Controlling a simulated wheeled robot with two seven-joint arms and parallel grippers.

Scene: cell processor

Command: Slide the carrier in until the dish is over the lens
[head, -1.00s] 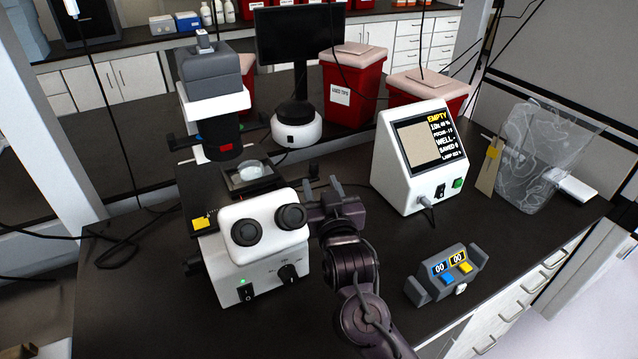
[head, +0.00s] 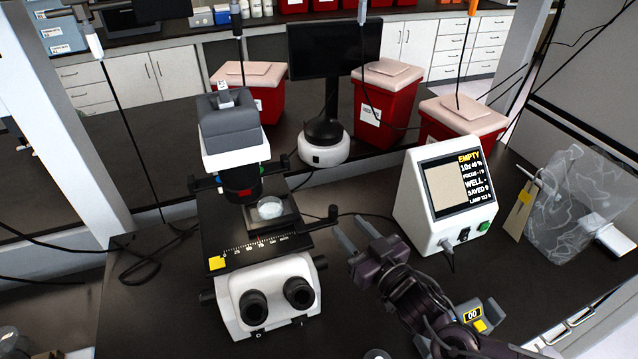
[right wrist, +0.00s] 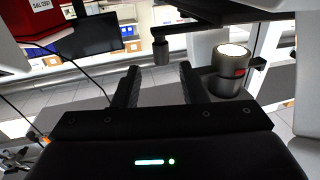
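The microscope (head: 268,290) stands left of centre. On its black stage, a clear round dish (head: 270,208) sits in a dark carrier (head: 288,222), behind the white stage scale (head: 255,245). A dark arm with an upright knob (head: 333,213) sticks out at the stage's right; the knob also shows in the right wrist view (right wrist: 161,52), beyond and between the fingertips. My right gripper (head: 354,232) is open and empty, just right of the knob and apart from it. Its spread fingers show in the right wrist view (right wrist: 160,82). The lens under the stage is hidden. My left gripper is out of view.
The white display unit (head: 445,200) reads "EMPTY" and stands right of my gripper. My right forearm partly covers a grey counter box (head: 482,318). Red bins (head: 375,105) and a monitor (head: 330,55) stand behind. A clear bag (head: 575,210) is at right.

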